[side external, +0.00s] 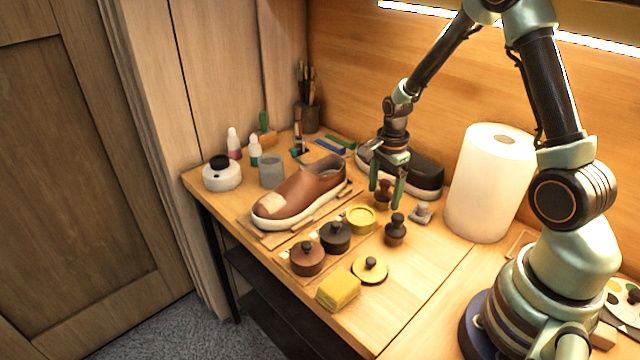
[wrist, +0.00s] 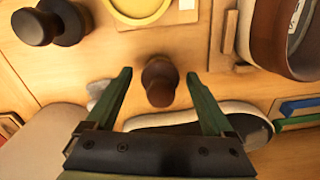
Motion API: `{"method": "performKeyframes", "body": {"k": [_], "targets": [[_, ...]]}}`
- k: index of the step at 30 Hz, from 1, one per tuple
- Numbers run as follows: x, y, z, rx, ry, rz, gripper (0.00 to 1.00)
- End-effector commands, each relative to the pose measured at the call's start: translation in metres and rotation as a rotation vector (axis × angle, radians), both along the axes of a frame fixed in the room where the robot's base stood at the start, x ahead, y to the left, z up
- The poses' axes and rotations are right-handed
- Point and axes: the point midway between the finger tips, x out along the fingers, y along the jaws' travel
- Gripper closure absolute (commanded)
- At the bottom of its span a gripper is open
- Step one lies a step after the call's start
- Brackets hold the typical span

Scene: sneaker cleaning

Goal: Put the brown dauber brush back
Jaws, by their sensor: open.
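The brown dauber brush (side external: 384,196) stands on the table, in front of the dark shoe. My gripper (side external: 386,191) points down over it, open, with its green fingers on either side. In the wrist view the brown dauber (wrist: 160,82) shows between the spread fingers (wrist: 158,75), with a gap on both sides. A black dauber (side external: 396,231) stands nearer the front, and a grey one (side external: 421,212) is to the right. The black dauber also shows at the upper left of the wrist view (wrist: 50,22).
A brown sneaker (side external: 305,192) is to the left, the dark shoe (side external: 425,179) behind. A white paper roll (side external: 489,185) stands to the right.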

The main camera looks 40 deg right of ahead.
Motion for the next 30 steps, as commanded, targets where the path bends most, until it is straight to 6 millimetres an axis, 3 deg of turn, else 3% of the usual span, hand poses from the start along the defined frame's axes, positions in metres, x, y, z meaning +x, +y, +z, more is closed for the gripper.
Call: {"method": "performKeyframes", "body": {"k": [15, 23, 26, 30], "targets": [[-0.001, 0.000, 0.094, -0.002, -0.006, 0.000, 0.13], [-0.003, 0.003, 0.117, -0.003, -0.007, 0.019, 0.13], [-0.005, 0.011, 0.130, -0.014, -0.031, 0.111, 0.13], [-0.013, 0.035, 0.161, -0.056, -0.100, 0.389, 0.13]]}}
